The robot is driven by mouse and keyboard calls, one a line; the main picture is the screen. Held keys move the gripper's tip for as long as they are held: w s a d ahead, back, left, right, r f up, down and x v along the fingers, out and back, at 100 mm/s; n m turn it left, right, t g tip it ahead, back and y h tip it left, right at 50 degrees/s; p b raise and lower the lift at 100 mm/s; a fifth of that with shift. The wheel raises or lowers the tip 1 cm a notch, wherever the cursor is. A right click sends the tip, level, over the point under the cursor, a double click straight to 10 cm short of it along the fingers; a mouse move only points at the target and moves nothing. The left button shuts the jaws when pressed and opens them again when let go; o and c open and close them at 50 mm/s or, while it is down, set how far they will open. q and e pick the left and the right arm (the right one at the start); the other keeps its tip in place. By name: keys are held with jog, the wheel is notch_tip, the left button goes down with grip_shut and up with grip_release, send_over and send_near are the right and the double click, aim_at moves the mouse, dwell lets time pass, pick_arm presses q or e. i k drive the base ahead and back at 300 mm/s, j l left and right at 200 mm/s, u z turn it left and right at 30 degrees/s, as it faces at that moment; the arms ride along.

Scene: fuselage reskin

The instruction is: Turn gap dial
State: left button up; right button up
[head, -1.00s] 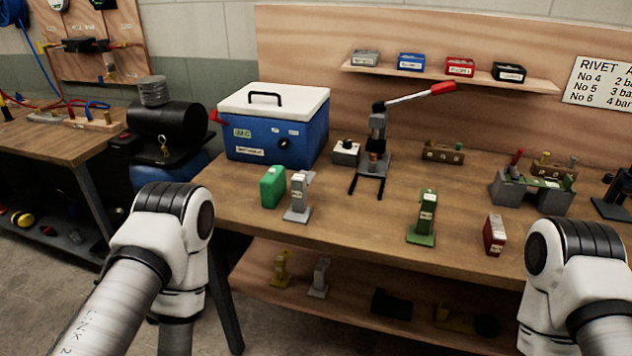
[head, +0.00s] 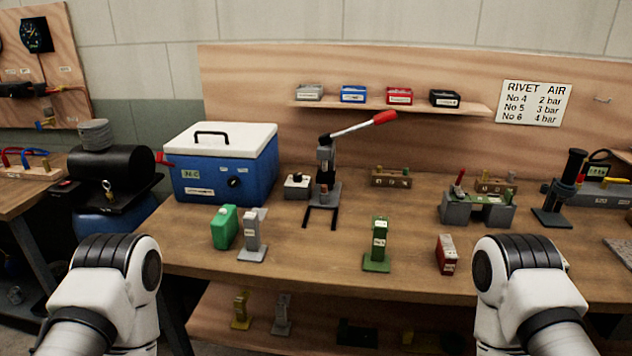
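No part in the head view is readably marked as the gap dial. A black round knob (head: 234,182) sits on the front of the blue cooler box (head: 197,185). A small pale box with a dark knob (head: 296,184) stands between the cooler and the lever press (head: 325,178), which has a red-tipped handle. A grey fixture with a green part (head: 478,208) stands further right; its small details are unclear. Only upper links of my two arms show at the lower left and lower right. Both of my grippers are out of view.
The wooden bench (head: 310,262) also carries a green can (head: 225,228), a grey stand (head: 253,238), a green stand (head: 378,245) and a red block (head: 447,254) near its front. A shelf (head: 374,103) holds several small bins. A black post tool (head: 562,190) stands at right.

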aim_at(298, 176)
jog(key=i+j+z, duration=0.25)
jog(key=j, duration=0.2)
jog(key=j+z, duration=0.25)
jog(key=j, duration=0.25)
jog(key=i+j+z, duration=0.25)
jog(key=j, duration=0.3)
jog(key=j+z, duration=0.25)
jog(key=j, duration=0.25)
